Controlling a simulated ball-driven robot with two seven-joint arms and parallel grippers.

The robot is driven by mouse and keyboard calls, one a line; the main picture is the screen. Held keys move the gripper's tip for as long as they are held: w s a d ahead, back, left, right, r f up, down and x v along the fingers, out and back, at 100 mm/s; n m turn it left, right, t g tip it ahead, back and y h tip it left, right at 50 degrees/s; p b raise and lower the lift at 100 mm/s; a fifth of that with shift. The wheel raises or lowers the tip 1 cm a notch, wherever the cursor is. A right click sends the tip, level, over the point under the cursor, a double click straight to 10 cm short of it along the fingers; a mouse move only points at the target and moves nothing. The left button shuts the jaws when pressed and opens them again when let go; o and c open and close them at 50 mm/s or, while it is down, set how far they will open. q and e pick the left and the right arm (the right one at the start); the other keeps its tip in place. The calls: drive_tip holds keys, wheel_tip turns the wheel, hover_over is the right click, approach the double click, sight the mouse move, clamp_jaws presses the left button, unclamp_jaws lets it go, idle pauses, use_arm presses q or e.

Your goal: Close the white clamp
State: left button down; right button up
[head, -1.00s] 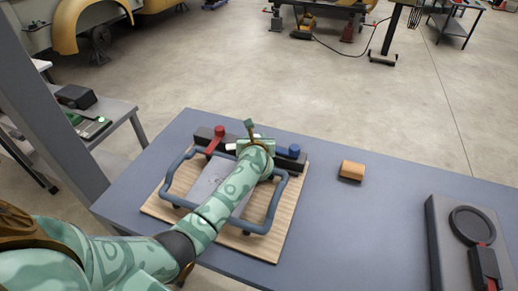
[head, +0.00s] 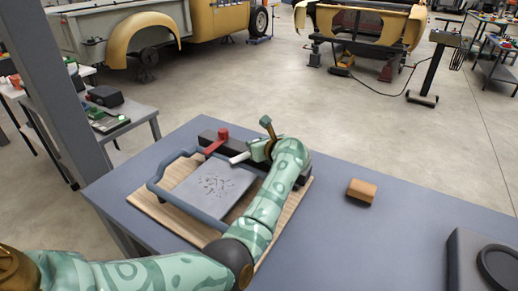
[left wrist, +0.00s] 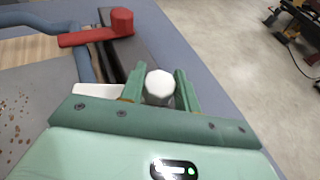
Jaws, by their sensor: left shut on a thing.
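The white clamp shows in the head view as a pale bar (head: 239,158) reaching from my left gripper toward the grey plate (head: 207,188). In the left wrist view, its white knob (left wrist: 160,85) stands between the two green fingers. My left gripper (head: 262,150) is shut on this knob at the dark rail. The bar also shows left of the fingers in the left wrist view (left wrist: 97,90). Its contact with the plate cannot be made out. My right gripper is not in view.
A red clamp (head: 217,138) sits on the dark rail left of the white one. A blue tubular frame (head: 157,184) surrounds the speckled plate on a wooden board (head: 150,207). A wooden block (head: 361,191) and a dark case (head: 480,262) lie right. My left arm covers the rail's right part.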

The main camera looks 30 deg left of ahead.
use_arm(q)
drive_tip(key=shift+f, duration=0.1)
idle(0.3)
drive_tip(key=c, duration=1)
unclamp_jaws()
drive_tip(key=shift+c, duration=0.2)
